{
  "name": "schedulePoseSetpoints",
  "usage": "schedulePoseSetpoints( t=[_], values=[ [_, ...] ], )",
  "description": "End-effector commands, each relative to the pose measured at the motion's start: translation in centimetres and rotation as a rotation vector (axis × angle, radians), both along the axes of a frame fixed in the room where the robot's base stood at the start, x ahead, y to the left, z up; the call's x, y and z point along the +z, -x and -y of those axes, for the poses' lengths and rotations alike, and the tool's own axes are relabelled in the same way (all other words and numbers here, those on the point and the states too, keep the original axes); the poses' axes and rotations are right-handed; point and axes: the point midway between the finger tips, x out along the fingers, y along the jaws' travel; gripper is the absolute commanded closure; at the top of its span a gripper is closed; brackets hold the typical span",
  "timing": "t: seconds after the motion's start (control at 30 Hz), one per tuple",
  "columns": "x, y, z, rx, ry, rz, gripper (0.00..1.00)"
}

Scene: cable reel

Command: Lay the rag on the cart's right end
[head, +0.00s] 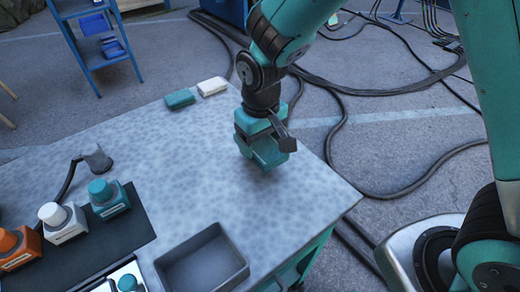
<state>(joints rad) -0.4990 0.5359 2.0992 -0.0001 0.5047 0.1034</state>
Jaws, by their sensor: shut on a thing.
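My gripper (265,146) is over the right part of the grey speckled cart top (225,185), close to its far right edge. It is shut on a teal piece (266,157), which looks like the rag. The gripper's own teal parts make its outline hard to tell. The piece is low over the cart top, and I cannot tell whether it touches. A dark grey part sticks out at the gripper's right side. The cart's right corner (350,203) is bare.
A teal block (180,98) and a white block (213,86) lie at the far edge. Teal, white and orange-capped bottles (64,222) stand on a dark mat at left. A grey open tray (203,262) is at the front. Black cables (385,92) cross the floor.

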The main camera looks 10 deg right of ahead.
Motion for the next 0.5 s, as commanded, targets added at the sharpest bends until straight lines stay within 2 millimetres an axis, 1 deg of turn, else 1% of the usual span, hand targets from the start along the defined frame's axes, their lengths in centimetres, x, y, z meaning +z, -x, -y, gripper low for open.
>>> schedulePoseSetpoints(
  t=[0.03,0.1,0.2,0.5],
  values=[
    [-1.0,0.1,0.1,0.0,0.003,-0.004,0.5],
    [-2.1,0.1,0.1,0.0,0.003,-0.004,0.5],
    [-3.1,0.0,0.0,0.0,0.001,-0.002,0.5],
    [-3.3,0.0,0.0,0.0,0.0,-0.001,0.5]
  ],
)
